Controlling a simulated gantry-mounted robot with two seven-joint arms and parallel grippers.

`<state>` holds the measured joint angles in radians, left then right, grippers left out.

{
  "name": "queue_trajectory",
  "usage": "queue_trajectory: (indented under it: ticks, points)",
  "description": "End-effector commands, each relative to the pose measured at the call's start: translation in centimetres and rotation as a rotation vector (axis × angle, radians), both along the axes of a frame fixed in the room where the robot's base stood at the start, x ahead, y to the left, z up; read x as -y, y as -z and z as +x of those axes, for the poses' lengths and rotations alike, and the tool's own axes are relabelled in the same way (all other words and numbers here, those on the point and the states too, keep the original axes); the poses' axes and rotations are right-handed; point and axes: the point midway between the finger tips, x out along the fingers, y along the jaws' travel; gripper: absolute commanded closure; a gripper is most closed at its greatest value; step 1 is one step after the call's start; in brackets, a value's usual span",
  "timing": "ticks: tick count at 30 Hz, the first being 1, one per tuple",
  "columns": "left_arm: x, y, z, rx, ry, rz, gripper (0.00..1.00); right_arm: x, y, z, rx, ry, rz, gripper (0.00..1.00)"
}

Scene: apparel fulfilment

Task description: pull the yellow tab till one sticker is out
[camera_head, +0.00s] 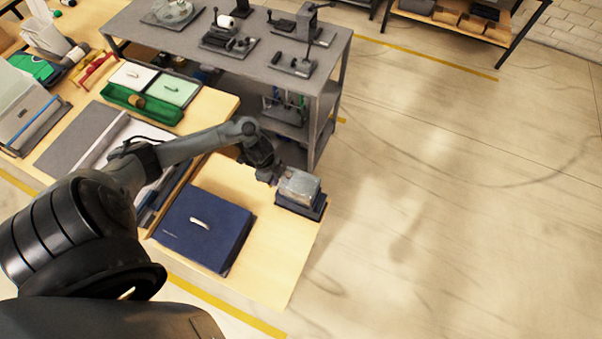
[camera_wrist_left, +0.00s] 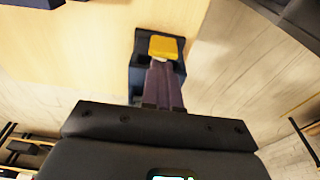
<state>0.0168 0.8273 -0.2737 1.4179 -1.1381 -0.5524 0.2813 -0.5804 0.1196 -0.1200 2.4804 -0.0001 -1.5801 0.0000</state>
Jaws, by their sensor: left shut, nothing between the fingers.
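The sticker dispenser (camera_head: 300,187) is a grey, shiny block on a dark base at the right edge of the wooden table. My left gripper (camera_head: 275,178) is at the left side of the dispenser. In the left wrist view, the dark blue base (camera_wrist_left: 143,78) lies under my left gripper (camera_wrist_left: 163,66). The yellow tab (camera_wrist_left: 166,46) shows just past the fingertips. The fingers are shut with nothing between them. I cannot tell if they touch the tab. No sticker can be made out. My right gripper is not in view.
A dark blue flat box (camera_head: 203,228) with a small white item on it lies left of the dispenser on the wooden table (camera_head: 275,262). A grey metal shelf (camera_head: 265,62) with tools stands behind. The table's front right part is clear.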

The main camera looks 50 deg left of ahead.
Motion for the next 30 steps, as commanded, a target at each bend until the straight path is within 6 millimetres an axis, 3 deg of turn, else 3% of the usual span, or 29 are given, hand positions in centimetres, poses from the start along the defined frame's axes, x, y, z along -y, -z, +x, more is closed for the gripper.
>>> queue_trajectory:
  ticks: [17,30]
  points:
    - [0.0,0.1,0.0,0.000,0.000,0.000,1.00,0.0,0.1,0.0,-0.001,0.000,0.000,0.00]
    - [0.0,2.3,0.0,-0.001,-0.002,0.002,1.00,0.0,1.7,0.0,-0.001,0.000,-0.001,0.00]
